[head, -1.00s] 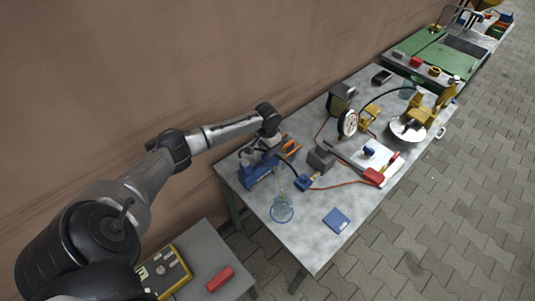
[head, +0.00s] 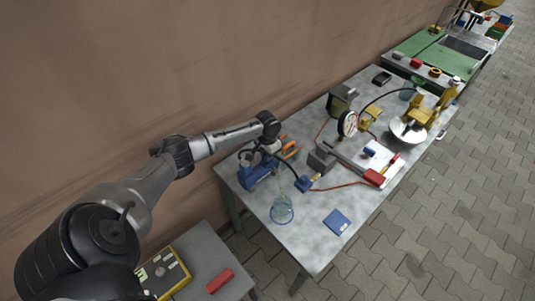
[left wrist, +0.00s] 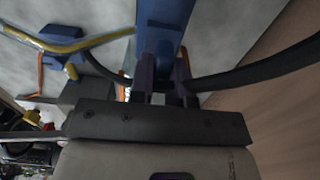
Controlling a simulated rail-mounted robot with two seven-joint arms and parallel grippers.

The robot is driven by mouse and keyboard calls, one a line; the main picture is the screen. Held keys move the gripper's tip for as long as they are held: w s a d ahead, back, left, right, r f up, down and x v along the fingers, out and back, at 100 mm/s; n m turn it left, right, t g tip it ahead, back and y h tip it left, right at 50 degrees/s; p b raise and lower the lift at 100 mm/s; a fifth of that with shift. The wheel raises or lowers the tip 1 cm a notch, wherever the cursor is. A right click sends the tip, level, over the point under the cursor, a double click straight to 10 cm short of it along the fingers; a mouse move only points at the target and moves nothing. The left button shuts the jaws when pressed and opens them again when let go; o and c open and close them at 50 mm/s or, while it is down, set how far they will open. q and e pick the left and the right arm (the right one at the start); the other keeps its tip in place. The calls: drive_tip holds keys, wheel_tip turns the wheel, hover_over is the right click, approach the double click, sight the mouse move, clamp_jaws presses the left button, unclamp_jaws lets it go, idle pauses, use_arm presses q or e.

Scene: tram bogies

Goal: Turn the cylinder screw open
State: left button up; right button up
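A blue device (head: 258,174), which looks like a hand pump, stands at the near left of the grey table. My left gripper (head: 268,150) is at its top, pointing down, with its fingertips too small to make out. In the left wrist view a blue part of the device (left wrist: 166,22) runs up from between the two dark fingers of the left gripper (left wrist: 163,88). Whether the fingers touch or grip anything is unclear. I cannot make out the cylinder screw; the gripper may hide it. My right gripper is not in view.
On the table (head: 308,238) are a glass vessel (head: 282,212), a blue block (head: 303,184) with hoses, orange-handled pliers (head: 290,148), a gauge (head: 348,123) and a blue booklet (head: 337,221). A brown wall (head: 150,60) stands close behind. The table's near corner is clear.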

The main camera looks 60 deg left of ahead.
use_arm(q)
clamp_jaws()
drive_tip(key=shift+r+p, duration=0.15)
drive_tip(key=shift+p, duration=0.45)
drive_tip(key=n+p, duration=0.7)
drive_tip(key=p, duration=0.2)
drive_tip(key=shift+r+n, duration=0.1)
drive_tip(key=shift+n, duration=0.3)
drive_tip(key=n+p, duration=0.3)
drive_tip(key=n, duration=0.1)
drive_tip(key=shift+s+a+n, duration=0.1)
drive_tip(key=shift+s+n, duration=0.05)
drive_tip(key=shift+n, duration=0.15)
drive_tip(key=n+p, duration=0.1)
drive_tip(key=n, duration=0.2)
drive_tip(key=shift+f+n+p, duration=0.2)
drive_tip(key=shift+n+p, duration=0.15)
drive_tip(key=shift+n, duration=0.05)
drive_tip(key=shift+s+a+n, duration=0.1)
drive_tip(key=shift+n, duration=0.7)
